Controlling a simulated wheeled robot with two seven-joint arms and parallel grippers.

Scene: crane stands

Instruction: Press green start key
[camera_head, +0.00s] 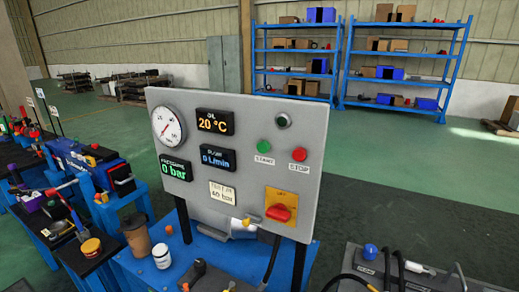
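A grey control panel (316,125) stands upright on a blue bench in the middle of the view. The green start key (264,146) is a round button on the panel's right half, with a START label just below it. A red stop button (299,154) with a STOP label is to its right. Neither of my grippers shows in the head view, and nothing covers the green key.
The panel carries a dial gauge (168,127), digital displays reading 20 °C, 0 L/min and 0 bar, and a red rotary switch (280,212). A brown cup (136,236) and white jar (162,256) stand at the bench's left. Blue shelves (297,50) stand far behind.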

